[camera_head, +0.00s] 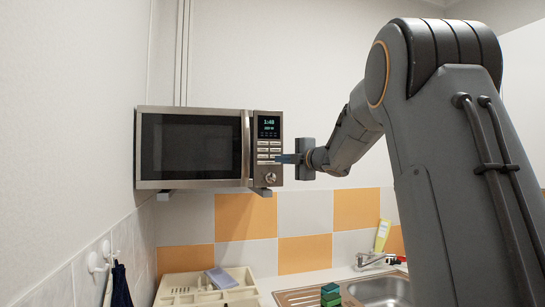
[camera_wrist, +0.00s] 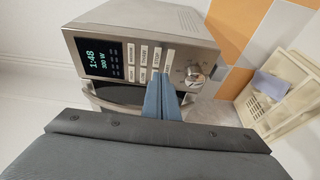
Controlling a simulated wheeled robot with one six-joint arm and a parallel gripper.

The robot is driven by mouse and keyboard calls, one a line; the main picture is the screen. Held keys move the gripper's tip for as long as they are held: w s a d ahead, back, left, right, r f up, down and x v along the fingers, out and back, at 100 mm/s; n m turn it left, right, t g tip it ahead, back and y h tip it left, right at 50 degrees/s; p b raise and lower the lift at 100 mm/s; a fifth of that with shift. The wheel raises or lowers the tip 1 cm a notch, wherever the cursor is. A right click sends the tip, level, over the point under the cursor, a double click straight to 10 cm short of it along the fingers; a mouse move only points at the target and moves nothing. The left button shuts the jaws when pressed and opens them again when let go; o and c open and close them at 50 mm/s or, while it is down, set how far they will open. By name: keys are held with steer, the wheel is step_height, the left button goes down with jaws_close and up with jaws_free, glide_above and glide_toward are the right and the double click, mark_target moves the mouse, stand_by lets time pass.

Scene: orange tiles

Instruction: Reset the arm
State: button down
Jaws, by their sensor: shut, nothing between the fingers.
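My arm reaches from the right to a microwave (camera_head: 195,148) on a wall bracket. My gripper (camera_head: 280,159) has blue fingers, shut and empty, in front of the microwave's button panel. The microwave door is closed, and the lit display (camera_wrist: 97,62) reads 1:48 and 300 W.
Below are a beige dish rack (camera_head: 190,285), a sink (camera_head: 385,290) with a tap (camera_head: 370,259), a yellow bottle (camera_head: 382,236) and green sponges (camera_head: 330,293). A dark cloth (camera_head: 121,287) hangs from a wall hook at left. Open air lies between the microwave and the counter.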

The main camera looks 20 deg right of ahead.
steer(key=s+a+f+m+g+h+b, duration=0.1)
steer(key=s+f+m+g+h+b, duration=0.2)
steer(key=f, duration=0.7)
steer(key=s+a+f+m+g+h, duration=0.15)
steer(key=s+f+m, duration=0.35)
steer(key=f, duration=0.5)
steer(key=s+a+f+m+g+h+b, duration=0.15)
steer(key=f+m, duration=0.35)
steer(key=f, duration=0.6)
steer(key=s+a+f+m+g+b, duration=0.1)
steer(key=s+a+f+m+g, duration=0.1)
steer(key=s+f, duration=0.6)
steer(key=s+a+f+m+g+y+b, duration=0.1)
steer(key=s+a+f+m+g, duration=0.2)
steer(key=s+f, duration=0.5)
steer(key=s+a+f+m+g+b, duration=0.1)
steer(key=s+a+f+m+g, duration=0.2)
steer(key=s, duration=1.3)
step_height(320, 180, down, 5)
steer(key=a+g, duration=0.2)
steer(key=shift+a+b, duration=0.3)
steer(key=shift+b, duration=0.1)
